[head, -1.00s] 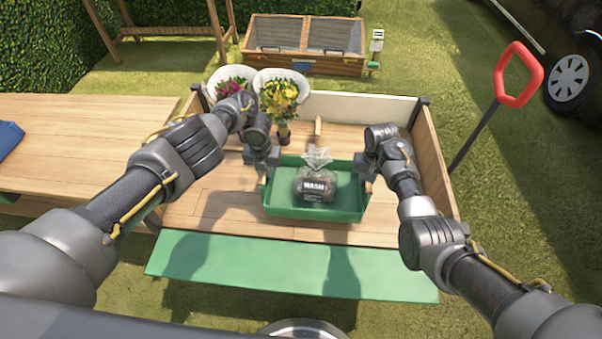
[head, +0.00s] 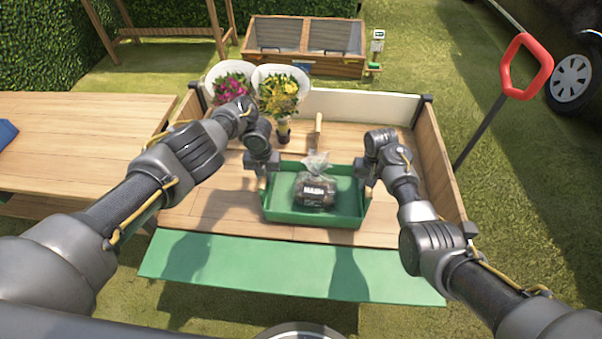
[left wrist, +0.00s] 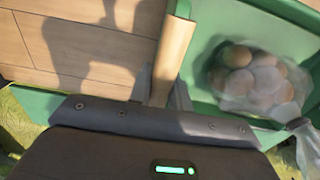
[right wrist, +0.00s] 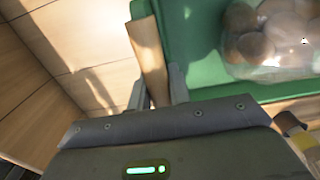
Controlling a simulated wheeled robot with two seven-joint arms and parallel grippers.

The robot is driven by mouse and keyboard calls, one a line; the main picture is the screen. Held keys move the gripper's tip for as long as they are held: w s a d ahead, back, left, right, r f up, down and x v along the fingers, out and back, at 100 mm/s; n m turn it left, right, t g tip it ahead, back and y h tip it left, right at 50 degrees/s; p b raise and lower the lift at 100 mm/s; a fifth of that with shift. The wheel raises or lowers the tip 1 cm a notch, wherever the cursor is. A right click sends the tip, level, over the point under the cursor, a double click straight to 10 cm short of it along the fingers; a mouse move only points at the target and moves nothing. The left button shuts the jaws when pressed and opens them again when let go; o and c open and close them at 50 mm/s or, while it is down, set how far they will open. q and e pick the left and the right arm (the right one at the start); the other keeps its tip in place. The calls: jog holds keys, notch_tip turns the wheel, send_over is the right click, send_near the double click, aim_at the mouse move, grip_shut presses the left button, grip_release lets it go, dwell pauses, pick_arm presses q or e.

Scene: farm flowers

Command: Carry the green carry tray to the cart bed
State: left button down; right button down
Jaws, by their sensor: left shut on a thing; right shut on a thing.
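The green carry tray (head: 312,218) is level over the front middle of the wooden cart bed (head: 205,207); I cannot tell whether it touches the boards. A clear bag of round brown items with a dark label (head: 315,190) sits in it. My left gripper (head: 263,181) is shut on the tray's left wooden handle, which shows in the left wrist view (left wrist: 172,60). My right gripper (head: 366,184) is shut on the right wooden handle, which shows in the right wrist view (right wrist: 149,60). The fingertips are partly hidden in the wrist views.
Pink (head: 231,85) and yellow (head: 281,95) bouquets stand at the cart's back left. A wooden-handled tool (head: 318,132) lies behind the tray. The cart's right side wall (head: 437,165) rises beside my right arm. A green flap (head: 290,268) hangs in front. Bare boards lie left of the tray.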

pick_arm(q)
jog(key=shift+f, duration=0.5)
pick_arm(e)
jog(key=shift+f, duration=0.45)
pick_arm(q)
jog(key=c, duration=1.3)
grip_release()
jog(key=shift+r, duration=0.1)
pick_arm(e)
jog(key=c, duration=1.3)
grip_release()
pick_arm(q)
jog(key=shift+r, duration=0.1)
notch_tip(320, 180, up, 8)
jog(key=shift+w+r, duration=0.1)
jog(key=shift+r, duration=1.8)
pick_arm(e)
jog(key=shift+r, duration=3.85)
